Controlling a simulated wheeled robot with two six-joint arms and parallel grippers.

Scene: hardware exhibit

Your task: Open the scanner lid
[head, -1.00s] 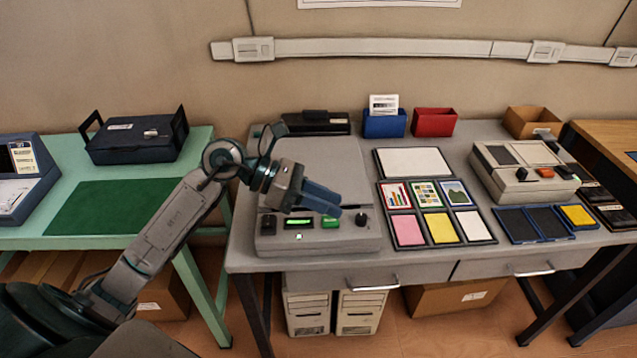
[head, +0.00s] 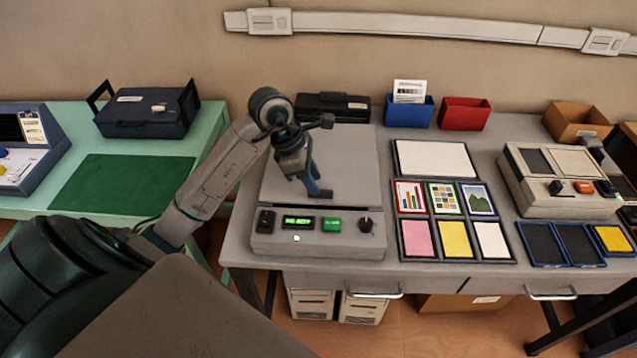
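The scanner (head: 262,243) is a grey flatbed machine on the grey table, with a lit green display, a green button and a knob along its front. Its flat grey lid (head: 350,160) lies down, closed. My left gripper (head: 314,186) points down over the front middle of the lid, with its blue fingers close together beside a small dark piece at the lid's front edge. I cannot tell whether the fingers touch or grip that piece. The arm hides part of the lid's left side. My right gripper is not in view.
Right of the scanner lies a panel of picture and colour cards (head: 440,158). A black device (head: 335,107), a blue bin (head: 408,115) and a red bin (head: 464,114) stand behind. A beige machine (head: 560,180) is at right. A green table (head: 210,125) is at left.

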